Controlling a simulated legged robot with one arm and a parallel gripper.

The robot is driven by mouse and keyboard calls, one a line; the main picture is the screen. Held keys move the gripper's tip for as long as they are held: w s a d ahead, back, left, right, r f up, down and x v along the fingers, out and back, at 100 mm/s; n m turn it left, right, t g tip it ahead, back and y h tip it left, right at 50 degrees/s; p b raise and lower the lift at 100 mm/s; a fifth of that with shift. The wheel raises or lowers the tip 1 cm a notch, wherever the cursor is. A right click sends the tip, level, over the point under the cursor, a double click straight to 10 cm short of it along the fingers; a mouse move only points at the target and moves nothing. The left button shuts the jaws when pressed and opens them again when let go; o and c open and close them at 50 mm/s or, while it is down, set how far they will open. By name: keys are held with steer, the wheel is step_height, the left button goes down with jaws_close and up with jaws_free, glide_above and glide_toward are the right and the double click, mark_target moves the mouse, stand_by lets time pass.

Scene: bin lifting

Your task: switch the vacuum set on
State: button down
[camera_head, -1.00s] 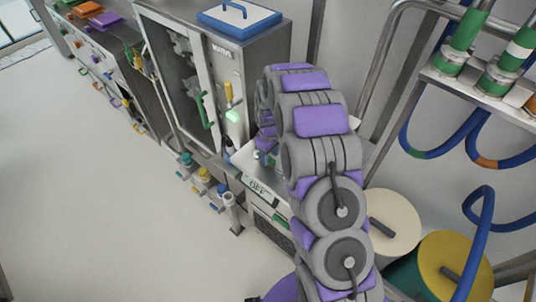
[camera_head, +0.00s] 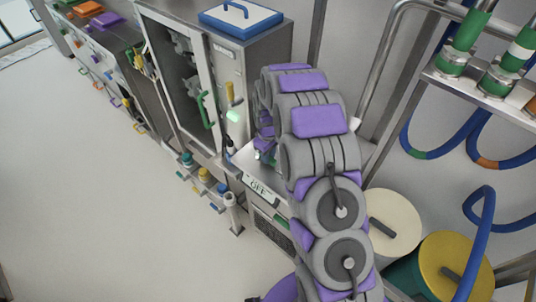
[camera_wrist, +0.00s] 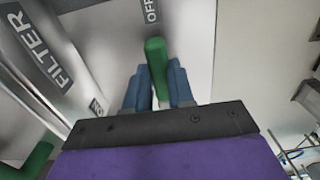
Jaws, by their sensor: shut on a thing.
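In the wrist view, a green lever (camera_wrist: 155,48) stands on a light panel (camera_wrist: 195,30), its tip toward the OFF label (camera_wrist: 151,11). The ON label (camera_wrist: 97,107) lies to the lower left, partly hidden by my gripper. My gripper (camera_wrist: 156,72) has its two blue fingers on either side of the lever, shut on it. In the head view, the vacuum set (camera_head: 243,162) is the low grey unit with a small OFF plate (camera_head: 258,188) on its front edge. My arm hides most of its top and the lever there.
A FILTER label (camera_wrist: 37,50) and another green handle (camera_wrist: 37,160) show left in the wrist view. In the head view, a glass-fronted cabinet (camera_head: 232,75) stands behind left, and a pipe rack with blue hoses (camera_head: 478,207) stands right. The floor at left is clear.

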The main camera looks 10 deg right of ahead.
steer(key=shift+d, duration=0.1)
steer(key=n+p, duration=0.1)
steer(key=n, duration=0.1)
steer(key=w+d+n+p, duration=0.1)
steer(key=n, duration=0.1)
steer(key=shift+w+d+n, duration=0.1)
steer(key=shift+n, duration=0.2)
steer(key=n, duration=0.1)
steer(key=w+n, duration=0.1)
steer(key=shift+w+d+n, duration=0.1)
steer(key=shift+d+n, duration=0.2)
steer(key=n, duration=0.1)
steer(key=w+n, duration=0.1)
steer(key=shift+d+f+n, duration=0.15)
steer(key=shift+n, duration=0.25)
steer(key=w+n, duration=0.2)
steer(key=n, duration=0.1)
steer(key=shift+n, duration=0.3)
steer(key=shift+w+a+n, duration=0.2)
steer(key=shift+w+n, duration=0.25)
steer(key=shift+n, duration=0.6)
steer(key=shift+w+a+n, duration=0.2)
steer(key=shift+w+n, duration=0.25)
steer(key=shift+n, duration=0.6)
steer(key=shift+w+r, duration=0.1)
steer(key=shift+r, duration=0.15)
